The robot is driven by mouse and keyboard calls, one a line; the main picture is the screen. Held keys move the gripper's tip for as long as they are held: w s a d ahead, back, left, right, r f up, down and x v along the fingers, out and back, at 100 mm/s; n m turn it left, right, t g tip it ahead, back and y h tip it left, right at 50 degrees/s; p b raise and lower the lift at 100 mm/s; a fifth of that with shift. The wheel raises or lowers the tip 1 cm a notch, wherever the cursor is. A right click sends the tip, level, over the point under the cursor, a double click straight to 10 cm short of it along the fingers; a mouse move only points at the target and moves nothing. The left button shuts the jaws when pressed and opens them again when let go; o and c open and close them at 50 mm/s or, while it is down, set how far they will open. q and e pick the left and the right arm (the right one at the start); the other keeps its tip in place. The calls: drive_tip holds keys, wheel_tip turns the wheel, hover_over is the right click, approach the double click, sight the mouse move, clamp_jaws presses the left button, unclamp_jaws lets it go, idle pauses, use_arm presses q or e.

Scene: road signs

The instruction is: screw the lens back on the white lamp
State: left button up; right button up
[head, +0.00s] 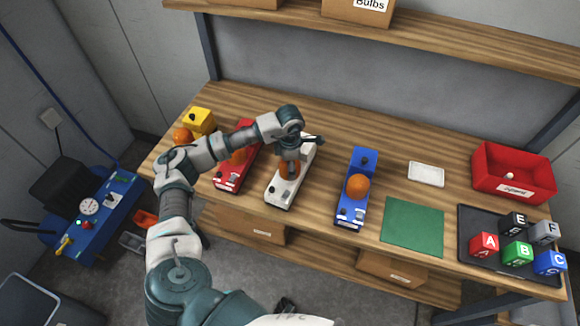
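The white lamp (280,193) stands on the wooden workbench (323,213), between a red lamp and a blue lamp. An orange lens (289,172) is at the middle of the white lamp, directly under my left gripper (290,160). My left arm comes in from the left, and the gripper points down at the lens. Its fingers are at the lens and partly cover it. I cannot tell whether they are closed on it or whether the lens is seated. My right gripper is not in view.
The red lamp (230,178), blue lamp (349,204) and yellow lamp (201,118) have orange lenses. To the right are a white tray (426,174), green mat (412,224), red bin (497,184) and a dark tray (470,232) with lettered cubes. A shelf (440,45) overhangs the back.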

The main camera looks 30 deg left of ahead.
use_arm(q)
drive_tip(key=m+b, duration=0.1)
drive_tip(key=m, duration=0.2)
drive_tip(key=shift+f, duration=0.15)
drive_tip(key=shift+m, duration=0.5)
drive_tip(key=m+b, duration=0.1)
drive_tip(key=m, duration=0.2)
drive_tip(key=shift+b, duration=0.3)
drive_tip(key=shift+m, duration=0.5)
